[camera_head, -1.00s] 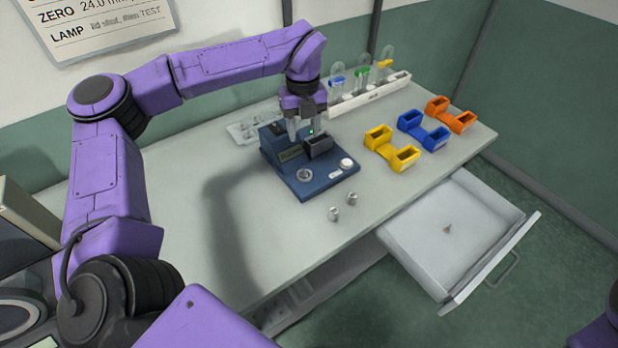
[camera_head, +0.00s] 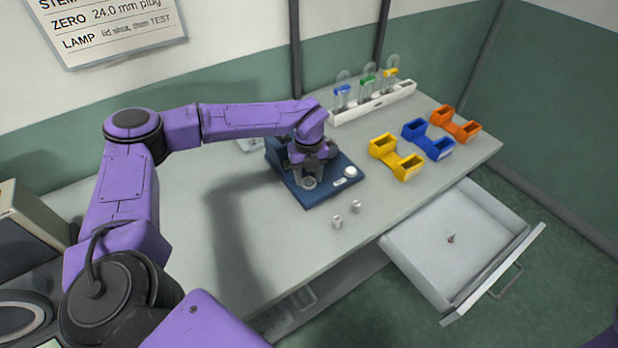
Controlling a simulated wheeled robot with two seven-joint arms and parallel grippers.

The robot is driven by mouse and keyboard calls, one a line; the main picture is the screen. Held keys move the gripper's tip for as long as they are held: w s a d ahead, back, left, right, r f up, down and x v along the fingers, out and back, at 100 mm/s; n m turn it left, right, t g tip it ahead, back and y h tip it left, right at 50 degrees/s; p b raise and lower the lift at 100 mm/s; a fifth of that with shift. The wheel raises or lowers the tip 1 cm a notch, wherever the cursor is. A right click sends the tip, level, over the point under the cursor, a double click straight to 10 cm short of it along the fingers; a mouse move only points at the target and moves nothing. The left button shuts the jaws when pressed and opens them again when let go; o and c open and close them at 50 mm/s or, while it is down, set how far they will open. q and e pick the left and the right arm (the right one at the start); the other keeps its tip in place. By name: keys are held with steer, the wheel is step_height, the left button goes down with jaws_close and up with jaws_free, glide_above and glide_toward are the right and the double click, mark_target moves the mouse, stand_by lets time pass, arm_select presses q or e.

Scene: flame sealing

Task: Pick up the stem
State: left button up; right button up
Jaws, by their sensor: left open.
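My left gripper (camera_head: 311,180) points down over the front of the blue device (camera_head: 325,190), at its round silver fitting (camera_head: 309,183). Its jaws are open; whether they touch the fitting I cannot tell. I cannot tell for sure which thing is the stem. Two small silver cylinders (camera_head: 346,215) stand on the table in front of the device. Clear tubes with blue, green and yellow parts (camera_head: 367,84) stand in the white rack (camera_head: 372,108) at the back. My arm hides part of the device. My right gripper is out of view.
Yellow (camera_head: 396,157), blue (camera_head: 428,140) and orange (camera_head: 455,125) two-ended holders stand right of the device. An open white drawer (camera_head: 430,262) juts out at the front right, with a small reddish-brown bit (camera_head: 450,239) inside. The table's left part is clear.

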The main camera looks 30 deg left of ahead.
arm_select(q)
steer(key=shift+s, duration=0.1)
jaws_close()
stand_by(0.3)
